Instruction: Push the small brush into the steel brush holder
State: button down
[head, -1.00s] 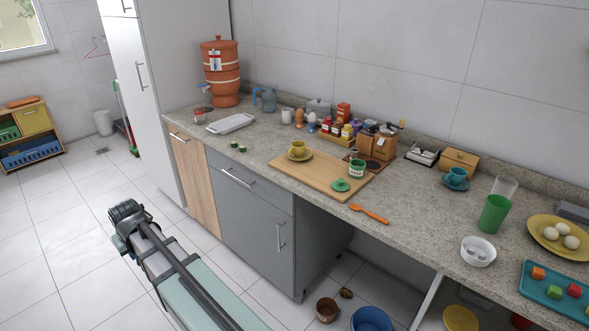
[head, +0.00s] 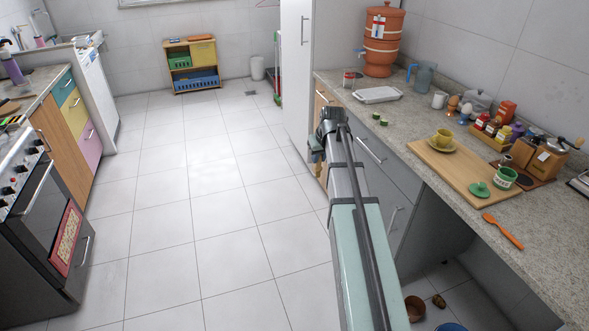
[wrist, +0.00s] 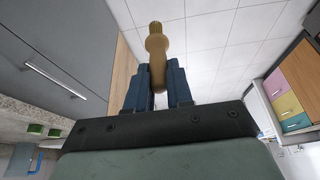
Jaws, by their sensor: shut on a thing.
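In the wrist view my gripper (wrist: 159,80) is shut on a tan, wood-coloured piece (wrist: 157,45) with a rounded, knobbed end. I cannot make out the steel brush holder in any view.
The right counter (head: 468,206) carries a cutting board (head: 455,183), an orange spatula (head: 503,231) and a clay water filter (head: 383,42). At left stand an oven (head: 45,235) and a counter with coloured drawers (head: 77,108). The tiled floor (head: 190,190) between is clear.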

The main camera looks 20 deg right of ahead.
jog(key=s+d+r, duration=0.2)
jog(key=d+r, duration=0.1)
jog(key=d, duration=0.6)
jog(key=s+d+r, duration=0.1)
jog(key=d+r, duration=0.2)
jog(key=d, duration=0.6)
jog(key=s+d+r, duration=0.2)
jog(key=d, duration=0.7)
jog(key=s+d+r+m, duration=0.1)
jog(key=s+d+r, duration=0.2)
jog(key=s+d, duration=0.3)
jog(key=s+d+r+m, duration=0.1)
jog(key=s+d+r, duration=0.3)
jog(key=d, duration=1.3)
jog(key=s+d+r+h, duration=0.1)
jog(key=s+d+r, duration=0.2)
jog(key=s+d, duration=0.7)
jog(key=shift+s+d+r+m, duration=0.2)
jog(key=shift+d+r+m, duration=0.15)
jog(key=shift+d, duration=0.75)
jog(key=shift+f, duration=0.25)
jog(key=shift+f, duration=2.7)
jog(key=shift+f, duration=2.25)
jog(key=c, duration=0.9)
grip_release()
